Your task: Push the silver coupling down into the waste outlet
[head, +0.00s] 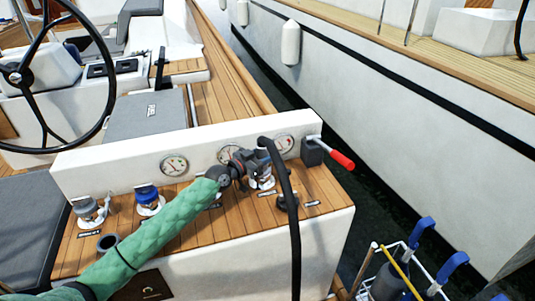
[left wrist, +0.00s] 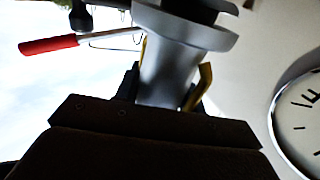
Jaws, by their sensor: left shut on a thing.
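My left gripper (head: 248,164), at the end of the green-sleeved arm, is over the teak top of the console at its right half. In the left wrist view it is shut on the silver coupling (left wrist: 168,72), a grey body with a wide flared rim. A dark part shows beyond the rim. In the head view a pale silvery piece (head: 265,183) shows just under the gripper; I cannot tell whether it is coupling or outlet. The gripper hides most of this spot, so the coupling's seating is unclear. My right gripper is not in view.
A black hose (head: 293,225) arches by the gripper and hangs over the console front. A red-handled lever (head: 341,159) stands to the right. Blue (head: 148,196) and grey (head: 88,208) fittings stand at left. Gauges (head: 173,165) line the upright panel. A rack with blue handles (head: 420,232) is at lower right.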

